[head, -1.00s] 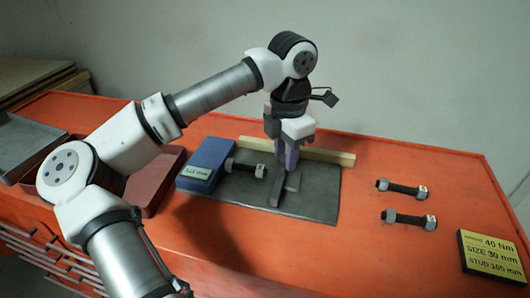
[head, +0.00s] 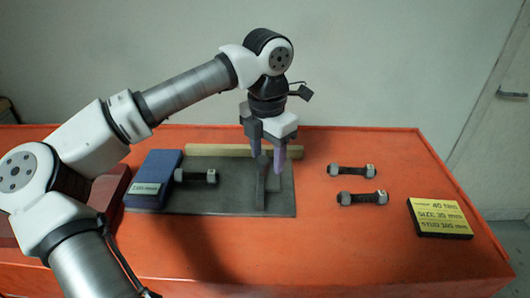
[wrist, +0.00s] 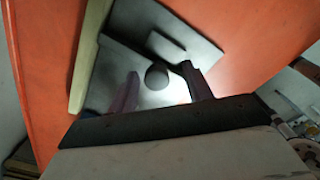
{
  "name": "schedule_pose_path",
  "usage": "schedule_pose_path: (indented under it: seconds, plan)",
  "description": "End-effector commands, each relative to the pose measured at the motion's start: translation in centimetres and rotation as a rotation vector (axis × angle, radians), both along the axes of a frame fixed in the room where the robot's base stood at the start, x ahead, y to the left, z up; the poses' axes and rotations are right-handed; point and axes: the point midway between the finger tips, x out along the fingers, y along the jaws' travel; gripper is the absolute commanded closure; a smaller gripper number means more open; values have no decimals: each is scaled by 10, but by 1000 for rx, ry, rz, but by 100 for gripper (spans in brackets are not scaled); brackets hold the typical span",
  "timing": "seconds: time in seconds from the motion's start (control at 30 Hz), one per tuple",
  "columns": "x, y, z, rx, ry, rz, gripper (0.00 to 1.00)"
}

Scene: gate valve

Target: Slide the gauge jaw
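The gauge has a dark grey plate (head: 225,203) with a blue block (head: 157,170) at its left end, bearing a small readout that I cannot read surely. The grey jaw (head: 262,190) stands on the plate to the right, a low bar with an upright part. A stud with nuts (head: 196,176) lies beside the blue block, with a gap between it and the jaw. My gripper (head: 268,158) is over the jaw, its purple fingers pointing down and apart. In the wrist view a round dark knob (wrist: 157,77) shows between the spread fingers, with no clear contact.
A pale wooden strip (head: 230,151) runs behind the plate. Two more studs, one behind (head: 352,171) and one in front (head: 363,198), lie to the right. A dark red tray (head: 108,195) is at the left.

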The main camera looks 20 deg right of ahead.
Motion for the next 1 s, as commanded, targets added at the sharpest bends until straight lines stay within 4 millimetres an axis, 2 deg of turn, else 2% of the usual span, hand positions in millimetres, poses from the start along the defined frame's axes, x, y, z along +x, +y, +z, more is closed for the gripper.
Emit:
schedule_pose_path:
  seconds: [0.23,0.37,0.8,1.0]
  plan:
    - [1,2,1,3,0,3,50]
    - [1,1,14,3,-1,4,50]
    - [0,0,109,1,-3,3,50]
    - [0,0,133,1,0,1,50]
